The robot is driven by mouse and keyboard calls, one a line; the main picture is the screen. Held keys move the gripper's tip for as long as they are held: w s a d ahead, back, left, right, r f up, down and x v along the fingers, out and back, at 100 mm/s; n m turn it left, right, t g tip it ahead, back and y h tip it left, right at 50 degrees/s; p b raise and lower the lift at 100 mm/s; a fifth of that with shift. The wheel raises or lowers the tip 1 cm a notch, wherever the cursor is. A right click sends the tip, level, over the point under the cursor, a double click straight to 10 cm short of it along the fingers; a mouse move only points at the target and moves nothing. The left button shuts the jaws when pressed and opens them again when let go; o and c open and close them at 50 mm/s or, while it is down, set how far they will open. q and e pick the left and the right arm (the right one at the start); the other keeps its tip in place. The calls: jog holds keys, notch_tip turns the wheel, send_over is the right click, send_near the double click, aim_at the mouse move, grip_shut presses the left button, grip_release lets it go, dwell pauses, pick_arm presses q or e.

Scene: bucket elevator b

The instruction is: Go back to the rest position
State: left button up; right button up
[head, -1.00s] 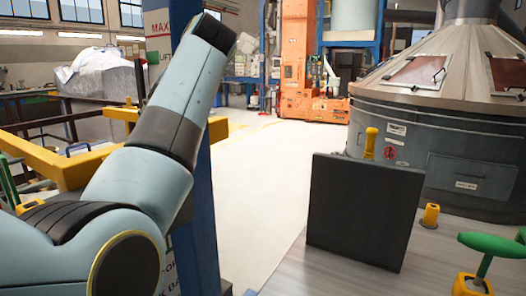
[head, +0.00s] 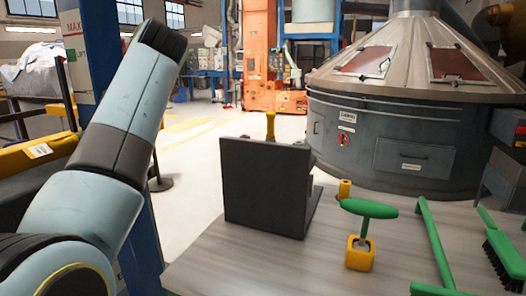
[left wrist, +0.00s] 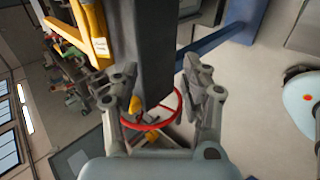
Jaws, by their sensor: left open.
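My left gripper (left wrist: 160,88) shows in the left wrist view with its two fingers spread apart and nothing held between them. A red ring (left wrist: 152,124) shows beyond and between the fingers, with a dark column (left wrist: 140,45) behind; I cannot tell how far away they are. In the head view my raised left arm comes in from the left, and its gripper is out of the picture. My right gripper is in neither view.
A grey worktop (head: 290,265) holds a dark upright panel (head: 265,188), a green-handled tool in a yellow block (head: 360,253), a green bar (head: 434,245) and a brush (head: 505,262). A large conical machine (head: 390,130) stands behind. A blue post (head: 125,190) stands close by my left arm.

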pick_arm(q)
jog(key=s+a+f+m+h, duration=0.3)
jog(key=s+f+m, duration=1.15)
jog(key=f, duration=0.35)
jog(key=s+d+f+m+h, duration=0.2)
jog(key=s+m, duration=0.7)
jog(key=s, duration=0.2)
jog(key=s+d+f+m+h, duration=0.1)
jog(key=s+d+m+h, duration=0.1)
jog(key=s+m, duration=0.8)
jog(key=s+a+f+n+g+b, duration=0.1)
jog(key=s+f, duration=0.1)
jog(key=f, duration=1.3)
jog(key=s+a+f+n+b, duration=0.1)
jog(key=a+f+b, duration=0.1)
jog(key=f, duration=1.3)
jog(key=s+f+g+b, duration=0.1)
jog(key=s+f, duration=1.6)
jog(key=shift+s+a+b, duration=0.3)
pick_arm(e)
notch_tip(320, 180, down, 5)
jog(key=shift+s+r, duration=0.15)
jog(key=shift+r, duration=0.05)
